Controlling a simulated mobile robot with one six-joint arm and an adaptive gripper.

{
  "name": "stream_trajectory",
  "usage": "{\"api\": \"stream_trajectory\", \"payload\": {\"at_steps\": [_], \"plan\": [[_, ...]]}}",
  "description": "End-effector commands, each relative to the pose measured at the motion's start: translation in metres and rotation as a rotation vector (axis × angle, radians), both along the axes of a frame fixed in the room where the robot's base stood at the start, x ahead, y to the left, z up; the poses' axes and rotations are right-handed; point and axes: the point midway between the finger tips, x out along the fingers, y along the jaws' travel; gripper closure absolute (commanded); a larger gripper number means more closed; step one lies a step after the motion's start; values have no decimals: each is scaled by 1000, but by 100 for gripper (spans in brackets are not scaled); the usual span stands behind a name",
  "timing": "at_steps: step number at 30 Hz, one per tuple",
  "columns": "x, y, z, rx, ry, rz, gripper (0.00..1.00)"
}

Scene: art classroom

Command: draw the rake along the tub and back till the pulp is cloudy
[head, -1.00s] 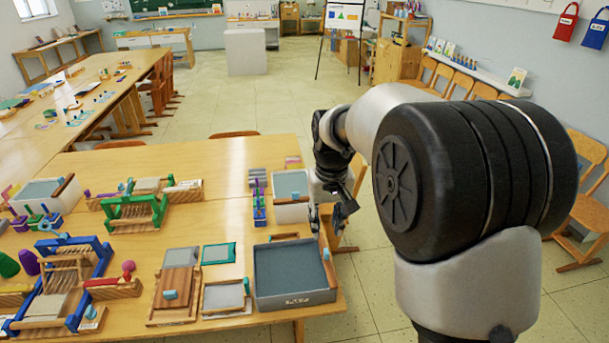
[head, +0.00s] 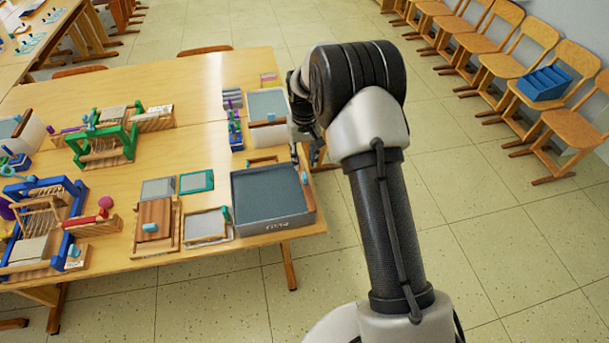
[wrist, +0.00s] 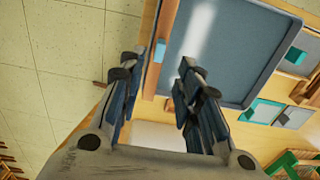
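The grey tub (head: 271,227), with a lettered label on its front, stands at the near right corner of the table and holds flat grey-blue pulp. In the wrist view the tub (wrist: 243,103) fills the upper middle. A wooden bar (head: 309,198) with a small blue block, which looks like the rake, lies along the tub's right side. The bar (wrist: 150,45) and its blue block (wrist: 160,50) also show in the wrist view. My gripper (wrist: 157,68) is open and empty, its fingers on either side of the bar's line in the picture. I cannot tell its height above it.
A white tub (head: 267,136) stands just behind the grey one. A framed screen (head: 208,226) and a wooden board (head: 153,225) lie to its left. A green frame (head: 104,150) and a blue frame (head: 70,215) stand farther left.

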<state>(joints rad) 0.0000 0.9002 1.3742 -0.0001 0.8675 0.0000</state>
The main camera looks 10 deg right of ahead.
Motion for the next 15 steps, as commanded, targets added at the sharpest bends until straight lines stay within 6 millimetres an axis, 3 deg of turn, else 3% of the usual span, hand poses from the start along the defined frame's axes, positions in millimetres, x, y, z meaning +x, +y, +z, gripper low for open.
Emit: {"api": "stream_trajectory", "payload": {"at_steps": [1,6,15], "plan": [[-1,0,-15,0,4,0,68],[0,0,-48,0,2,0,68],[0,0,-77,0,0,0,68]]}}
